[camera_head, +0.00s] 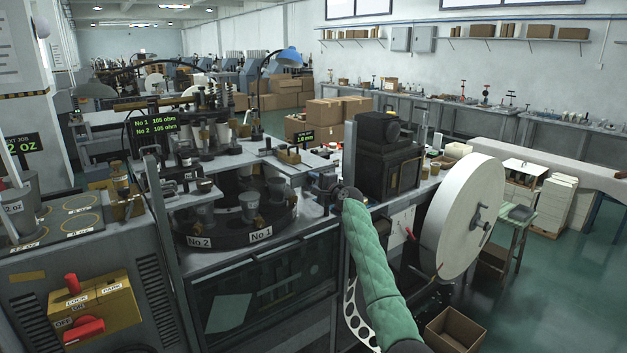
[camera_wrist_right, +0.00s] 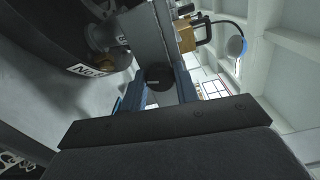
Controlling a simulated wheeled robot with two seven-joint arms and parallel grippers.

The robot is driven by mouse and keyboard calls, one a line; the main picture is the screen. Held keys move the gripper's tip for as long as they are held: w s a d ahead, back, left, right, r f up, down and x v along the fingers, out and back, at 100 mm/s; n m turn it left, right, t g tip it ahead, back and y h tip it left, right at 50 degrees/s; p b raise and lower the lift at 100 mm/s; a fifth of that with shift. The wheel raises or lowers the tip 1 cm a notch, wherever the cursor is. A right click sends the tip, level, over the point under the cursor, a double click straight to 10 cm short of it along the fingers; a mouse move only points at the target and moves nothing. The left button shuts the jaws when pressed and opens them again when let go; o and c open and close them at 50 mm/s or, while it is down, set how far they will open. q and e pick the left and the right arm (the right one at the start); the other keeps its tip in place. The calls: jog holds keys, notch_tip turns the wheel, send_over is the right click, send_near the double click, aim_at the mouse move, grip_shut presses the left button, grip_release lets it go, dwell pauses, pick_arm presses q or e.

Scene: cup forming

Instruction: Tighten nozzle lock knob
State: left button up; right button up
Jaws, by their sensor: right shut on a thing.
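The nozzle lock knob (camera_wrist_right: 160,77) is a dark round knob in the right wrist view, with a pale mark on its face. It sits between the two blue fingers of my right gripper (camera_wrist_right: 158,92), which is shut on it. In the head view my right gripper (camera_head: 338,193) is at the machine's right edge, at the end of the green-sleeved arm. There I cannot make out the knob, which seems hidden by the gripper. A grey bracket (camera_wrist_right: 148,38) rises just beyond the knob in the wrist view. My left gripper is not in view.
The dark round turntable (camera_head: 238,240) with metal cups lies left of my right gripper. A black boxy unit (camera_head: 388,170) stands behind the arm, and a big white paper roll (camera_head: 460,215) is to its right. An open carton (camera_head: 455,330) sits on the floor.

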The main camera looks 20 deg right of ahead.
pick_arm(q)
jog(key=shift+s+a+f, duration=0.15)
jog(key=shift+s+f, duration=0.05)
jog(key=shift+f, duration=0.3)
pick_arm(e)
jog(key=shift+m, duration=0.4)
jog(key=o, duration=1)
jog(key=shift+d, duration=0.15)
jog(key=shift+c, duration=0.2)
jog(key=shift+s+f, duration=0.1)
jog(key=shift+s, duration=0.1)
pick_arm(q)
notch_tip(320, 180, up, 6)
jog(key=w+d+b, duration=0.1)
jog(key=b, duration=0.1)
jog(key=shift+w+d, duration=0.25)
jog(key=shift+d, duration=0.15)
pick_arm(e)
jog(key=v, duration=0.7)
jog(key=shift+s, duration=0.15)
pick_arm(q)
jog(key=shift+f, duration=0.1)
pick_arm(e)
jog(key=shift+d, duration=0.1)
